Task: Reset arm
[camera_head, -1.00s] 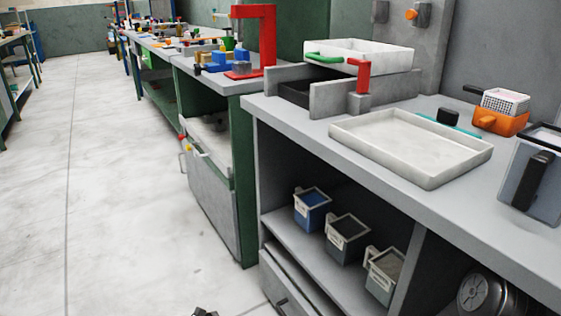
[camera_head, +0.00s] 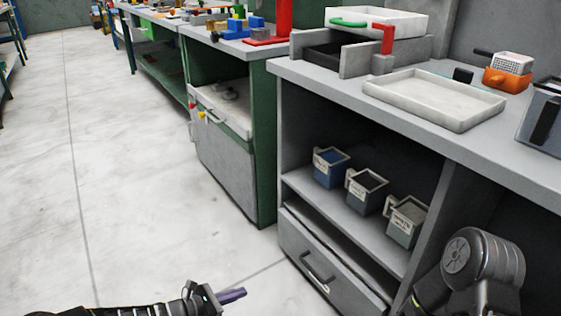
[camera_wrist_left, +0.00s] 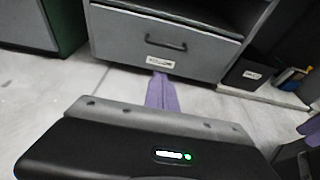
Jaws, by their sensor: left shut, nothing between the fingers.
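My left gripper (camera_head: 234,295) comes in from the bottom left of the head view, low over the floor in front of the grey cabinet. Its purple fingers are shut together with nothing between them. In the left wrist view the fingers (camera_wrist_left: 160,92) point toward the cabinet drawer (camera_wrist_left: 160,45), apart from it as far as I can tell. Part of my right arm (camera_head: 480,262) shows at the lower right of the head view.
The drawer (camera_head: 320,268) is below a shelf with three small bins, one being a blue bin (camera_head: 330,167). A white tray (camera_head: 435,98) lies on the counter. A foam press with a red handle (camera_head: 388,38) stands behind it. The floor (camera_head: 140,190) at left is clear.

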